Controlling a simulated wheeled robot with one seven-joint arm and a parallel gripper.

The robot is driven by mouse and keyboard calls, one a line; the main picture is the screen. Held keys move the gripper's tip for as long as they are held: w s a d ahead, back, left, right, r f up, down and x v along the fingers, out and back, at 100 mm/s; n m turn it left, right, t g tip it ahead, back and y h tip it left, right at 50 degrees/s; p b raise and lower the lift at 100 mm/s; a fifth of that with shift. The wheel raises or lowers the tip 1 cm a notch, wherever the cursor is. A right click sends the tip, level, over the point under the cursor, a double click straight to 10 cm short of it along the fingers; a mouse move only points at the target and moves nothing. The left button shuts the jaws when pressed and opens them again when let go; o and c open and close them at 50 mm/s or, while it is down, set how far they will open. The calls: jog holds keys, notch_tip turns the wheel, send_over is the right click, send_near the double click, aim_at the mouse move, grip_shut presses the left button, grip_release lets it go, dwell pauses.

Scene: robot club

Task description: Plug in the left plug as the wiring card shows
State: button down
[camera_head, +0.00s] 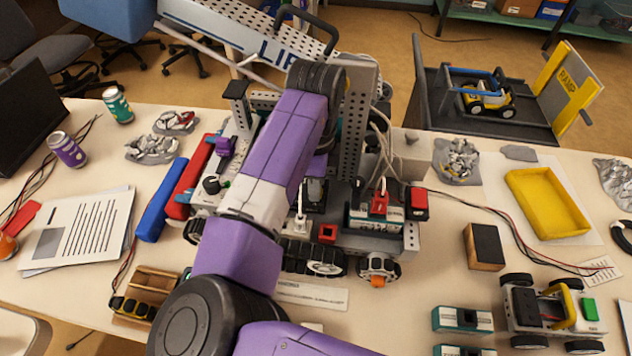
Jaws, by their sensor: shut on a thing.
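My gripper (315,189) is partly hidden behind my purple forearm, low over the middle of the robot on the table. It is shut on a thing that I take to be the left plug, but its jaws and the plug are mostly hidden. A white plug-like part (300,224) stands just below and left of it. A red plug (380,203) stands upright on a teal-and-white module to the right, with a black plug (357,190) beside it. A red square socket-like part (327,233) sits near the front edge. A printed white card (312,295), too small to read, lies in front of the robot.
The wheeled robot (410,238) has a tall perforated mast (355,130) and loose cables close to my arm. A blue bar (162,200), a dark block (484,246), a yellow tray (547,203) and a small wheeled car (548,310) stand around it.

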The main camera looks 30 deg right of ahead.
jog(key=shift+f, duration=0.1)
jog(key=c, duration=1.1)
grip_release()
jog(key=shift+r, duration=0.2)
jog(key=shift+r+p, duration=2.55)
jog(key=shift+r, duration=0.3)
